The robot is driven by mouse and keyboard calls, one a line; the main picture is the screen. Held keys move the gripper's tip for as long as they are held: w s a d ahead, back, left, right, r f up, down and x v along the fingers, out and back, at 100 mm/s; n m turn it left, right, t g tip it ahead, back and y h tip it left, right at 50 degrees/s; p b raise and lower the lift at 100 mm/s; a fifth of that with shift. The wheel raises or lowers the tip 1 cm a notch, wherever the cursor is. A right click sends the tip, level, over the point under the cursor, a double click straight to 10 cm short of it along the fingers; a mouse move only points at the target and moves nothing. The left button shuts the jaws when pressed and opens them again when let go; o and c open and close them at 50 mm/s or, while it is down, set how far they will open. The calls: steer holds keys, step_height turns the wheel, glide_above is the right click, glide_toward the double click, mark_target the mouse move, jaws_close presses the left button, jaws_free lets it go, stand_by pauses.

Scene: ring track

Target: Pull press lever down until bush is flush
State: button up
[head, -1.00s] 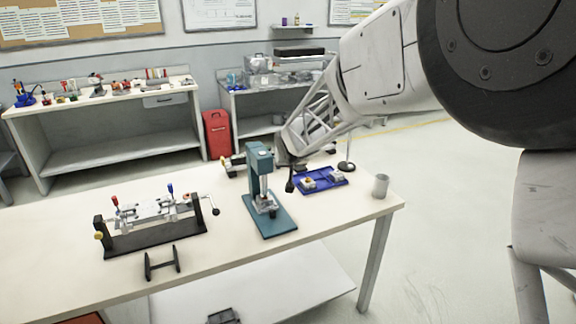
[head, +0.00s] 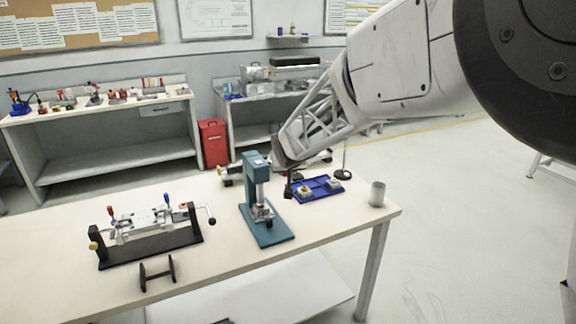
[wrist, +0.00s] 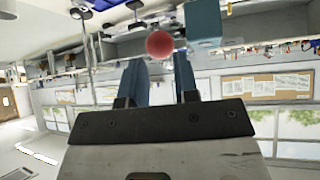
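The teal press (head: 249,188) stands upright on its flat base on the table, with a silver ram above a small grey fixture (head: 262,212). The bush is too small to make out, so I cannot tell how it sits. My gripper is behind and right of the press head in the head view, its fingers hidden there. In the wrist view my gripper (wrist: 159,66) is open, with two blue fingers apart. A red ball knob (wrist: 159,45), apparently the lever's end, shows just beyond and between the fingertips. The teal press (wrist: 203,22) is close beside it.
A blue tray (head: 319,189) with small parts lies right of the press, and a grey cup (head: 377,193) stands near the table's right edge. A black fixture (head: 150,247) and a small black stand (head: 157,272) are left. The table front between them and the press is clear.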

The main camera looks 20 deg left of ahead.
steer(key=shift+w+a+r+n, duration=0.2)
steer(key=shift+r+n, duration=0.1)
steer(key=shift+n, duration=0.2)
steer(key=c, duration=0.5)
steer(key=n, duration=0.1)
steer(key=r+n, duration=0.1)
steer(key=n+g+h, duration=0.1)
steer(key=shift+w+a+r, duration=0.35)
steer(key=shift+r, duration=0.05)
jaws_close()
step_height(320, 180, up, 11)
steer(key=a+n+g+h, duration=0.2)
steer(key=n+g+h, duration=0.2)
steer(key=n, duration=1.2)
steer(key=shift+s+a+r+n, duration=0.2)
steer(key=shift+s+n, duration=0.15)
steer(key=shift+n, duration=0.05)
